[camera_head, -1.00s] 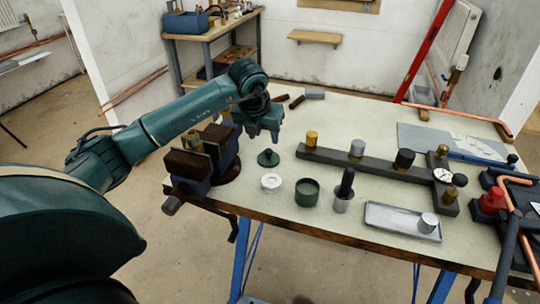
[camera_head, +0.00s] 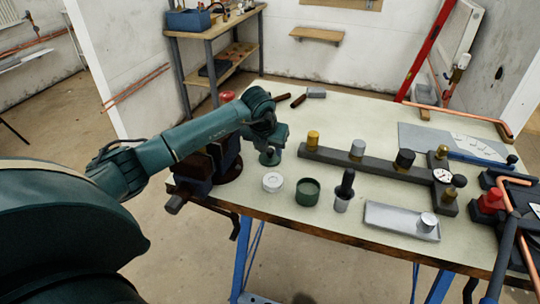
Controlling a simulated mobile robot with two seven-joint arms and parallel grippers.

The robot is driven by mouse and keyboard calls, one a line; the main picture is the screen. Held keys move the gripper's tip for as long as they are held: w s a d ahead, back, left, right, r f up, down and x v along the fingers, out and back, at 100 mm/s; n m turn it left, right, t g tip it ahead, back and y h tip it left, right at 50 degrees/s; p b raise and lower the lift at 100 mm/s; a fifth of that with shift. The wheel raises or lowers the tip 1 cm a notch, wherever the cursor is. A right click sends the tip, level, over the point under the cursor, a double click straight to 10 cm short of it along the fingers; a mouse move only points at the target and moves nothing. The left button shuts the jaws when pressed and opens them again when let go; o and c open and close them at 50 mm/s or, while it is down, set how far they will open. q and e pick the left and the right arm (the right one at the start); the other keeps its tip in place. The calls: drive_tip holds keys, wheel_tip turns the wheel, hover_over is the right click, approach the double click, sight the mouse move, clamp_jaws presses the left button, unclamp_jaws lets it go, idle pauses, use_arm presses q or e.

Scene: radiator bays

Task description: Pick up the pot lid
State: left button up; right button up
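The pot lid (camera_head: 269,159) is a small dark green disc with a knob, lying on the table to the right of the vise. The open green pot (camera_head: 308,192) stands in front and to the right of it. My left gripper (camera_head: 270,147) is right above the lid and covers its knob. I cannot tell whether the fingers touch the knob or how far apart they are. My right gripper is not in view.
A dark vise (camera_head: 222,160) stands close left of the lid. A white ring-shaped part (camera_head: 272,182), a black-handled tool in a metal cup (camera_head: 344,190) and a grey tray (camera_head: 385,217) stand nearer the front. A dark bar with fittings (camera_head: 335,156) lies to the right.

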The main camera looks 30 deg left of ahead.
use_arm(q)
clamp_jaws()
